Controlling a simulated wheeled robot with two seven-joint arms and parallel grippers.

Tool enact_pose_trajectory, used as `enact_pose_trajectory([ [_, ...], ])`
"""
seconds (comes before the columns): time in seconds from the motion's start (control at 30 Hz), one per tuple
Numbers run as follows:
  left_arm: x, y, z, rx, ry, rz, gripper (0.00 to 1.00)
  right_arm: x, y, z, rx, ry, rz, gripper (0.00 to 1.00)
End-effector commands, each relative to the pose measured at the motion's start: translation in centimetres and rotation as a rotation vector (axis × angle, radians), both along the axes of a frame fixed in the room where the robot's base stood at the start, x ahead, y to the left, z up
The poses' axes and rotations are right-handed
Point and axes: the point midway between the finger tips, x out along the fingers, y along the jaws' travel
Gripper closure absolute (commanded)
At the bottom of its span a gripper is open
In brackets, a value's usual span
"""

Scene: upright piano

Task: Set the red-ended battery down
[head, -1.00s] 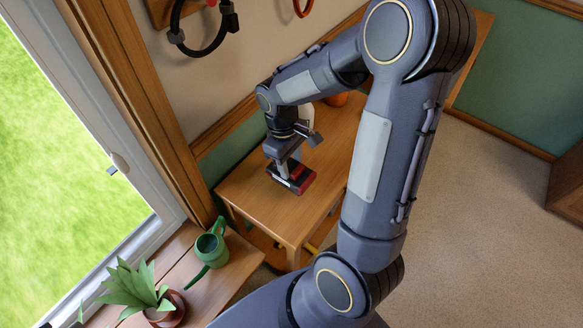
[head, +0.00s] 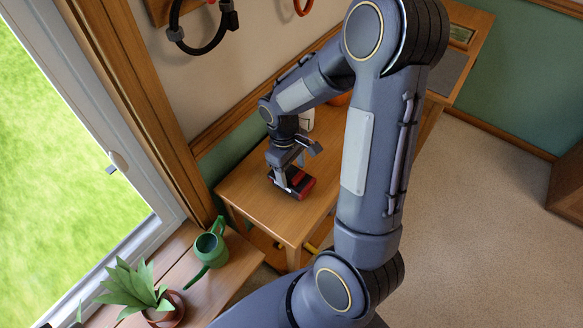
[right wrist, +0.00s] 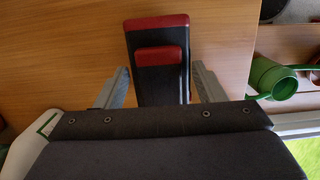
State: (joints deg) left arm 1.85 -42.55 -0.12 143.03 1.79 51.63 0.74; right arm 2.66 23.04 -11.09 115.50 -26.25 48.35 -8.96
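The red-ended battery (head: 306,187), a dark block with red at one end, rests on the wooden bench (head: 262,212), near its front left end. My right gripper (head: 293,174) is just above and around it, partly hiding it in the head view. In the right wrist view the battery (right wrist: 160,88) lies between the two fingers of my right gripper (right wrist: 160,68), with a narrow gap on each side. The fingers are open. My left gripper is not in view.
A white object (head: 307,119) and an orange one (head: 338,99) stand farther back on the bench. A green watering can (head: 210,247) and a potted plant (head: 143,290) stand on the sill at lower left. Bench surface left of the battery is clear.

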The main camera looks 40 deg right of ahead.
Motion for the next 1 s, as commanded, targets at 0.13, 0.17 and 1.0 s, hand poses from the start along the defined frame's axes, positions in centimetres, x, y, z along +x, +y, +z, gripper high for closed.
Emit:
enact_pose_trajectory([
  [0.13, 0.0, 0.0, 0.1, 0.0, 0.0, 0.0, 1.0, 0.0, 0.0, 0.2, 0.0, 0.0, 0.0, 0.37],
  [0.17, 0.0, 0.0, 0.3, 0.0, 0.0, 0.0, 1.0, 0.0, 0.0, 0.3, 0.0, 0.0, 0.0, 0.37],
  [1.0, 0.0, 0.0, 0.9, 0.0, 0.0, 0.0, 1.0, 1.1, 0.8, 12.8, 0.02, -0.028, -0.018, 0.37],
])
